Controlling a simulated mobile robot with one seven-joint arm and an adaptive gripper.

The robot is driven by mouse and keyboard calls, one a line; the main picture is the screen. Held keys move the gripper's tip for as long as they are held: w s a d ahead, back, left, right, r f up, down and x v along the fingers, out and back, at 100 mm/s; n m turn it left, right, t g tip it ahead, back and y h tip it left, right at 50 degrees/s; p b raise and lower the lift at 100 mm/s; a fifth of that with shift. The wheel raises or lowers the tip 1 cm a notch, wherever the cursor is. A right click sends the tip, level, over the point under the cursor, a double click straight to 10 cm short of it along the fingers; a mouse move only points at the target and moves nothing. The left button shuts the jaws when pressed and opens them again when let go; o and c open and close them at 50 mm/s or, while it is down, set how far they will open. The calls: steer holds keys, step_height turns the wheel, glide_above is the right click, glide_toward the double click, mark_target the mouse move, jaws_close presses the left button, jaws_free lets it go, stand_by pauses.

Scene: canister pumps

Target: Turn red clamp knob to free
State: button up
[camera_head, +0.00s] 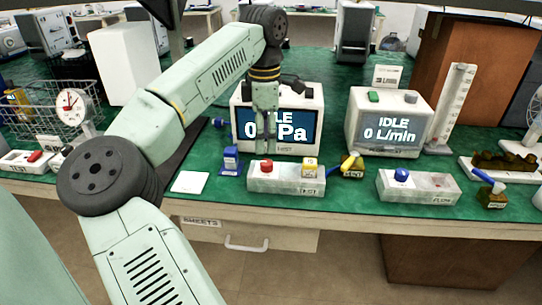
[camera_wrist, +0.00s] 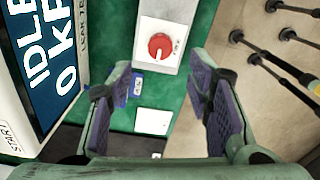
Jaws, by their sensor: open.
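The red clamp knob (camera_head: 266,167) sits on the left part of a pale block at the bench's front, with a yellow piece (camera_head: 310,165) at the block's right. In the wrist view the round red knob (camera_wrist: 160,46) shows from above, with a white mark at its lower edge and small lettering beside it. My gripper (camera_head: 265,132) hangs above and behind the block, in front of the pressure display. In the wrist view my gripper (camera_wrist: 161,90) is open and empty. The knob lies beyond its fingertips, roughly centred between them and apart from both.
The display box (camera_head: 315,120) stands close behind the knob's block. A blue item (camera_head: 231,160) and a white card (camera_head: 190,182) lie to the left. A yellow vent piece (camera_head: 351,166) and a block with a blue knob (camera_head: 401,175) are to the right. A drawer is below.

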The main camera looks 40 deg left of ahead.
mark_target(267, 162)
step_height(267, 162, down, 6)
steer(key=shift+w+d+f+p, duration=0.1)
steer(key=shift+d+f+p, duration=0.1)
steer(key=shift+p, duration=0.1)
jaws_close()
stand_by(0.6)
